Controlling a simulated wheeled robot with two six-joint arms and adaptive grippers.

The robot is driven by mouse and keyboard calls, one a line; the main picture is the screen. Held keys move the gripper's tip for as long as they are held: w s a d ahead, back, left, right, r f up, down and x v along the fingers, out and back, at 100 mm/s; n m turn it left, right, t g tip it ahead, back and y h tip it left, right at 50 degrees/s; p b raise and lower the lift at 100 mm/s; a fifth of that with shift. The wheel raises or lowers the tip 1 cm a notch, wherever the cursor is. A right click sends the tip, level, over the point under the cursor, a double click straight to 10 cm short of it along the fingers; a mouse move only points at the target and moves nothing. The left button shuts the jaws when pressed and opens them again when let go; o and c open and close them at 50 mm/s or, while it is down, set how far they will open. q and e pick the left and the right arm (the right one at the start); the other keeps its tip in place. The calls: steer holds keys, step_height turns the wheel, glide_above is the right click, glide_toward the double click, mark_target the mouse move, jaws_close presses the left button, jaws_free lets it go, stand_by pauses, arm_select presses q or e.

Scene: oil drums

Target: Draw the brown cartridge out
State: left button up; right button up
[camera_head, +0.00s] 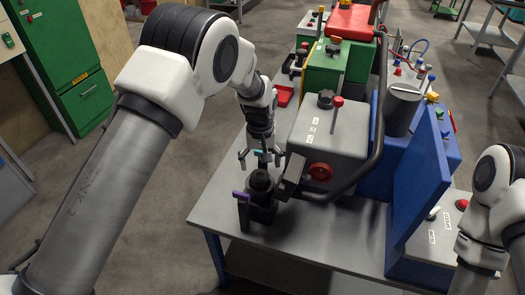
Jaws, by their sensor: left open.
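My left gripper (262,160) points down, open, above a small black holder (258,212) near the front edge of the table. A dark round part (261,183) sits upright in the top of the holder, just below the fingertips. I see no clearly brown cartridge; I cannot tell whether this dark part is it. A small teal piece (261,153) shows between the fingers; I cannot tell what it belongs to. A purple tab (241,195) sticks out at the holder's left side. My right arm is at the right edge; its gripper is outside the picture.
A blue upright panel (416,190) stands farther right. The grey table (325,235) is bare in front.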

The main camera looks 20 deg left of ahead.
mark_target(260, 174)
arm_select(q)
steer(key=shift+s+a+f+p, duration=0.15)
steer(key=shift+s+f, duration=0.15)
steer(key=shift+f, duration=0.35)
steer(key=shift+s+f+p, duration=0.15)
steer(key=shift+s+f, duration=0.15)
steer(key=shift+f, duration=0.3)
steer(key=shift+w+f, duration=0.25)
steer(key=shift+f, duration=0.4)
steer(key=shift+w+f, duration=0.25)
steer(key=shift+f, duration=0.35)
steer(key=shift+w+f, duration=0.1)
steer(key=shift+f, duration=0.05)
steer(key=shift+s+r, duration=0.2)
steer(key=shift+s, duration=0.05)
steer(key=shift+c, duration=0.4)
steer(key=shift+s, duration=0.15)
steer(key=c, duration=1.2)
arm_select(e)
steer(key=shift+s+r, duration=0.3)
steer(key=shift+r, duration=0.35)
arm_select(q)
steer(key=shift+r, duration=0.1)
arm_select(e)
steer(key=shift+r, duration=0.1)
arm_select(q)
steer(key=shift+r+p, duration=0.4)
steer(key=shift+p, duration=0.15)
arm_select(e)
steer(key=shift+r, duration=0.35)
